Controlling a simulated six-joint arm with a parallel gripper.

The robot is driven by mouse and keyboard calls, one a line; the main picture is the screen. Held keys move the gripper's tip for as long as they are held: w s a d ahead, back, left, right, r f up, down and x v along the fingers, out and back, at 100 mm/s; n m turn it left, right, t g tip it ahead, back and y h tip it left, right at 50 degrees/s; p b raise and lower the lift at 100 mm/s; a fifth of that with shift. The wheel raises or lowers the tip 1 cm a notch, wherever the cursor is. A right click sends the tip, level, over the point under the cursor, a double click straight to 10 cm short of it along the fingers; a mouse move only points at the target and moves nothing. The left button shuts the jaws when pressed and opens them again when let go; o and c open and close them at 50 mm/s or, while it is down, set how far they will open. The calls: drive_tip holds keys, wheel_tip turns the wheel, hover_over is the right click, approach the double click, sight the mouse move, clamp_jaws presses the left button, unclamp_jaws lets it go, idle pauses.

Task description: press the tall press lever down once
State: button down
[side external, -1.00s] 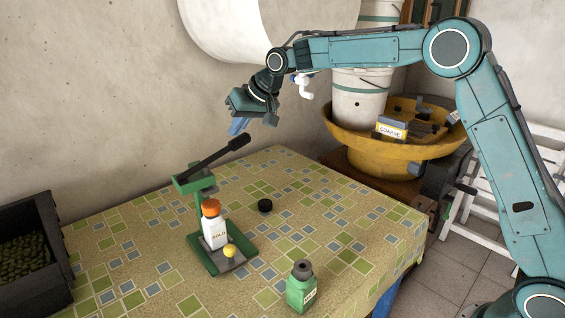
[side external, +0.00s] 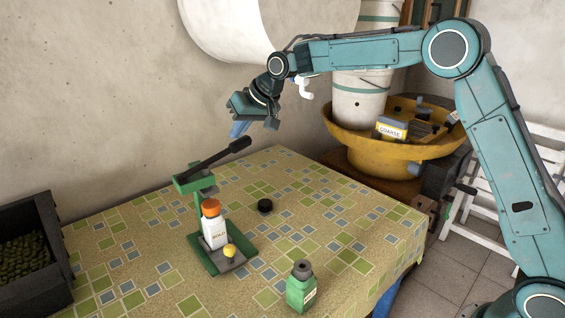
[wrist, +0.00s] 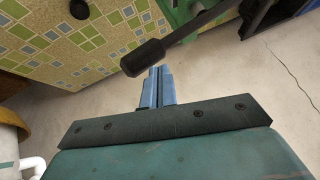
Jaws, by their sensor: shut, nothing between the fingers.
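The green press (side external: 196,190) stands on the tiled table. Its long black lever (side external: 216,158) slants up to the right and ends in a thick grip. A white bottle (side external: 214,228) with an orange cap stands upright in the press. My gripper (side external: 238,130) is shut and empty, just above and behind the lever's grip end in the side view. In the wrist view its blue fingers (wrist: 157,86) are together, and the lever grip (wrist: 143,58) lies just beyond the tips. I cannot tell whether they touch.
A green bottle (side external: 301,287) stands near the table's front edge, and a black cap (side external: 265,206) lies right of the press. A dark crate (side external: 42,255) of green fruit is at left. A yellow basin (side external: 375,148) stands behind the table.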

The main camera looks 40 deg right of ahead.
drive_tip(key=shift+s+d+f, duration=0.1)
drive_tip(key=shift+d+f, duration=0.2)
drive_tip(key=shift+f, duration=0.75)
drive_tip(key=shift+w+d+f, duration=0.1)
drive_tip(key=shift+d+f, duration=0.2)
drive_tip(key=shift+f, duration=0.75)
drive_tip(key=shift+s+d+f, duration=0.1)
drive_tip(key=shift+d+f, duration=0.2)
drive_tip(key=shift+f, duration=0.75)
idle(4.8)
